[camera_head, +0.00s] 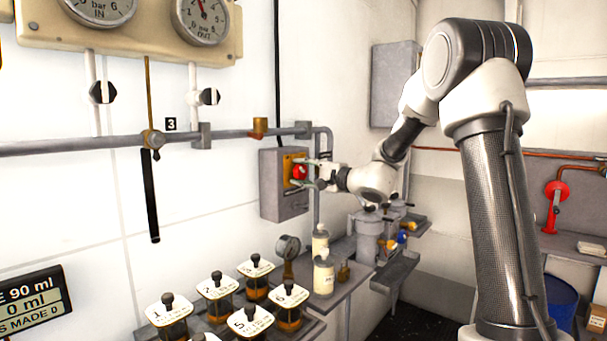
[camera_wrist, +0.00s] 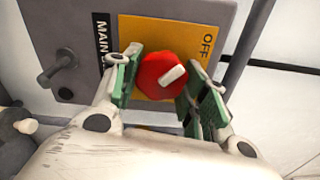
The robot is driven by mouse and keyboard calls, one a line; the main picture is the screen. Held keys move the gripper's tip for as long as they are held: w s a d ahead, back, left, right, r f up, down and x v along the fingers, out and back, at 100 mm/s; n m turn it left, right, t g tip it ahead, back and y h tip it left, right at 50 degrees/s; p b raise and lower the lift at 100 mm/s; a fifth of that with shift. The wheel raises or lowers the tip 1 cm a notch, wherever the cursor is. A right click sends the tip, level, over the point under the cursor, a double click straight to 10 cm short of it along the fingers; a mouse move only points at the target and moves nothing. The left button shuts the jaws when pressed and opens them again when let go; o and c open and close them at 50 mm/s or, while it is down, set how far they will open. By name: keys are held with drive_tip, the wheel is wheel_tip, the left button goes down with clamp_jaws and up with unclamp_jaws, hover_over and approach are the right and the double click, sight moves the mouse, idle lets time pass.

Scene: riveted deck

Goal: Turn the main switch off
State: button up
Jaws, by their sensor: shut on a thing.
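The main switch is a red round knob (camera_wrist: 163,76) with a white pointer bar, on a yellow plate (camera_wrist: 142,34) of a grey box (camera_head: 284,199). In the wrist view the bar slants toward the upper right, toward the side with the word OFF (camera_wrist: 207,45). The knob also shows in the head view (camera_head: 299,171). My gripper (camera_wrist: 167,84) has its green-padded fingers on both sides of the knob and is shut on it. The right finger hides part of the plate, so any other position marking there is hidden.
A grey lever (camera_wrist: 58,67) sticks out from the box beside the plate. A grey pipe (camera_head: 230,134) runs above the box. Bottles (camera_head: 323,274) and several lidded jars (camera_head: 288,306) stand below on a shelf. A black hanging handle (camera_head: 150,195) is at left.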

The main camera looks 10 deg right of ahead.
idle(0.3)
drive_tip(key=o, duration=1)
drive_tip(key=shift+o, duration=0.2)
drive_tip(key=v, duration=1.2)
